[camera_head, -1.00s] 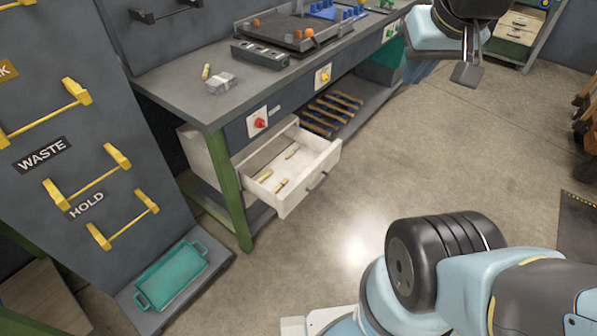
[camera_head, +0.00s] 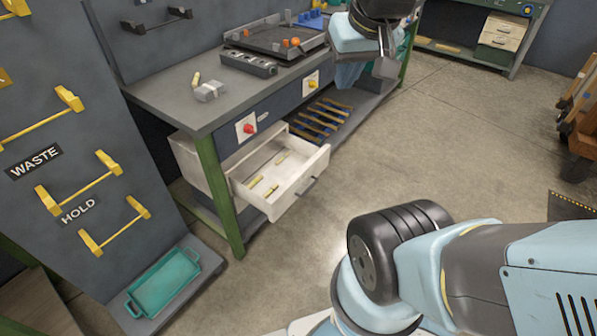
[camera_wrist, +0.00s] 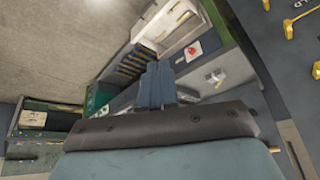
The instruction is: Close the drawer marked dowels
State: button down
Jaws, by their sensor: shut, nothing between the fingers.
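A white drawer (camera_head: 303,187) is pulled out under the near end of the workbench, with a few yellowish pieces lying in it. I can read no dowels mark on it. It also shows upside down at the top of the wrist view (camera_wrist: 185,38). My gripper (camera_head: 386,68) hangs at the upper right in the head view, apart from the drawer and overlapping the bench's far end in the picture. In the wrist view my gripper (camera_wrist: 156,72) is shut and empty, and the drawer appears beyond its fingertips.
The grey workbench (camera_head: 175,105) carries a power strip, a black tray and small parts. A green leg (camera_head: 220,195) stands beside the drawer. A teal tray (camera_head: 163,283) sits at the lower left below the yellow handles. Open floor (camera_head: 420,150) lies right of the drawer.

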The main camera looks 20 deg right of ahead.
jog(key=w+d+f+m+g+y, duration=0.25)
jog(key=w+f+m+y, duration=0.3)
jog(key=w+f, duration=0.65)
jog(key=w+d+f+m+g+y, duration=0.25)
jog(key=w+f+m+y, duration=0.35)
jog(key=f, duration=0.9)
jog(key=w+d+f+m+t+y, duration=0.2)
jog(key=f+m+t, duration=0.1)
jog(key=f, duration=0.5)
jog(key=w+d+f+m+t+y, duration=0.1)
jog(key=w+d+f+m+t, duration=0.2)
jog(key=f, duration=0.5)
jog(key=m+t+h, duration=0.4)
jog(key=m+t, duration=0.5)
jog(key=m, duration=0.2)
send_near(297, 180)
jog(key=x, duration=0.7)
